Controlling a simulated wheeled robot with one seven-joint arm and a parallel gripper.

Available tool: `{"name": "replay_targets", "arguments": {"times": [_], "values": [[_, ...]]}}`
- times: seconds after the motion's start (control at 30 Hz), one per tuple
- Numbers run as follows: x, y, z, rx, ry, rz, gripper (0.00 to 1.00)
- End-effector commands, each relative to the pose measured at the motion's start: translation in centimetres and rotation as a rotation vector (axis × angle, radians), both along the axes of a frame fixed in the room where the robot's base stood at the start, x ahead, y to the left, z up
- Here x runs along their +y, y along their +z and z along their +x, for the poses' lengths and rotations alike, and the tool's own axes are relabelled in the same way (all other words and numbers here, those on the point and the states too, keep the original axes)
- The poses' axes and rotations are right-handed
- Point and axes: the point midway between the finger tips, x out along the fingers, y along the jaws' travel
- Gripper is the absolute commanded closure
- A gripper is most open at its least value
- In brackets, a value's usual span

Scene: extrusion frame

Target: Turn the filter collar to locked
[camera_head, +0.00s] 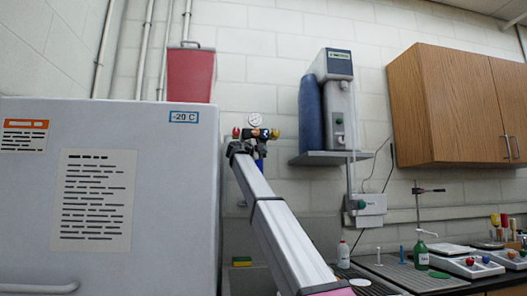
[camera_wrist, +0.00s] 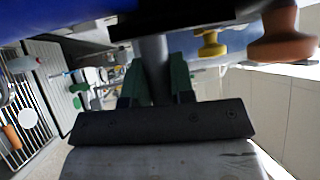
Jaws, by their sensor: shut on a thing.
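In the wrist view my gripper (camera_wrist: 156,80) has its two green fingers closed on either side of a grey cylindrical part (camera_wrist: 153,49). This part rises from between the fingers towards a dark and blue body at the top. I cannot tell for sure whether it is the filter collar, and no lock mark shows. A yellow knob (camera_wrist: 211,44) and a larger orange-brown knob (camera_wrist: 283,38) are to the right of the fingers. In the head view my arm reaches up to a fitting with a round gauge (camera_head: 255,120) and coloured knobs; the fingers cannot be made out there.
A large white freezer (camera_head: 150,200) fills the left, with a red bin (camera_head: 190,74) on top. A water unit (camera_head: 338,105) stands on a wall shelf (camera_head: 330,157) to the right. A wooden cabinet (camera_head: 455,105) hangs further right, above a bench with bottles.

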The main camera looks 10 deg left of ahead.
Motion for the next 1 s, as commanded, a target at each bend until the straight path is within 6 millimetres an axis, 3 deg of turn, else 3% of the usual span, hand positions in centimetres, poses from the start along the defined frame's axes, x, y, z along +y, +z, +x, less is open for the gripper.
{"name": "replay_targets", "arguments": {"times": [0.33,0.37,0.4,0.43,0.77,1.0], "values": [[0.0,-0.1,0.0,0.001,-0.003,0.002,1.0],[0.0,-0.1,0.0,0.001,-0.003,0.002,0.71],[0.0,-0.1,0.0,0.001,-0.002,0.001,0.57],[0.0,-0.1,0.0,0.002,-0.002,0.001,0.52],[-0.1,0.0,0.0,0.0,0.006,0.0,0.52],[-1.3,-0.1,0.6,-0.001,0.126,0.001,0.52]]}}
